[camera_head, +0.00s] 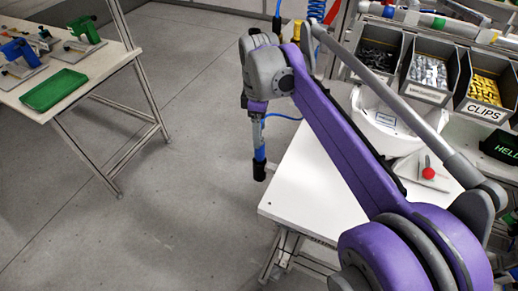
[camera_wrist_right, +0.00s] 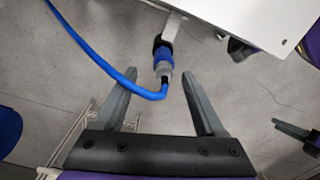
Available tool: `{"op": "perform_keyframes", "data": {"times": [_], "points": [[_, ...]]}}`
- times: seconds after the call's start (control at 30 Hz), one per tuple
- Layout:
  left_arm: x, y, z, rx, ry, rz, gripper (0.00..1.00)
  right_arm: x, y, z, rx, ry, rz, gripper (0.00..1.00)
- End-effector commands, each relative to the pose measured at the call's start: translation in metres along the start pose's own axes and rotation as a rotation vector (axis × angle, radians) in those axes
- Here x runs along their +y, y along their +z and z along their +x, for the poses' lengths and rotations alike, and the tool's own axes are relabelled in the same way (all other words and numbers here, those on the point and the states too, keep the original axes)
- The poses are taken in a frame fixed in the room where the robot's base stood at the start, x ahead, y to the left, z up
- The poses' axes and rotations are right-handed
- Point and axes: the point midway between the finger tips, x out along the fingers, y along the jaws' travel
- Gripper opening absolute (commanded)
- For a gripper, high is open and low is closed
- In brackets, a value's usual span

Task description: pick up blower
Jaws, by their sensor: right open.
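The blower, a slim tool with blue parts and a black end (camera_head: 260,170), hangs upright off the white table's left edge in the head view. In the right wrist view, its blue and grey body (camera_wrist_right: 163,60) has a blue hose joined at the near end. My right gripper (camera_wrist_right: 163,74) is open, with one grey finger on each side of the hose end of the blower. I see gaps on both sides. In the head view, the right gripper (camera_head: 258,124) points down at the blower, its fingers hard to make out.
A red ball-tipped item (camera_head: 429,173) lies there. The floor between is clear.

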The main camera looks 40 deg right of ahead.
Motion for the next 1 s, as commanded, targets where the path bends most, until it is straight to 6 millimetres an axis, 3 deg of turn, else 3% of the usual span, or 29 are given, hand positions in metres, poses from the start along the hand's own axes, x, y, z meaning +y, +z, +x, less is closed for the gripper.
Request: {"op": "perform_keyframes", "data": {"times": [0.1, 0.33, 0.6, 0.9, 1.0], "points": [[0.0, 0.002, 0.002, -0.001, 0.0, 0.0, 0.5, 0.0, 0.0, 0.019, 0.0, 0.0, 0.0, 0.72], [0.0, 0.003, 0.004, -0.001, 0.0, 0.0, 0.5, -0.002, 0.0, 0.036, 0.0, 0.001, 0.0, 0.72], [0.0, 0.005, 0.009, -0.003, 0.0, 0.0, 0.5, -0.006, 0.001, 0.074, 0.0, 0.001, 0.001, 0.72], [0.0, 0.005, 0.009, -0.003, 0.0, 0.0, 0.5, -0.006, 0.001, 0.079, 0.001, 0.001, 0.001, 0.72], [0.0, 0.005, 0.009, -0.003, 0.0, 0.0, 0.5, -0.006, 0.001, 0.079, 0.001, 0.001, 0.001, 0.56]]}}
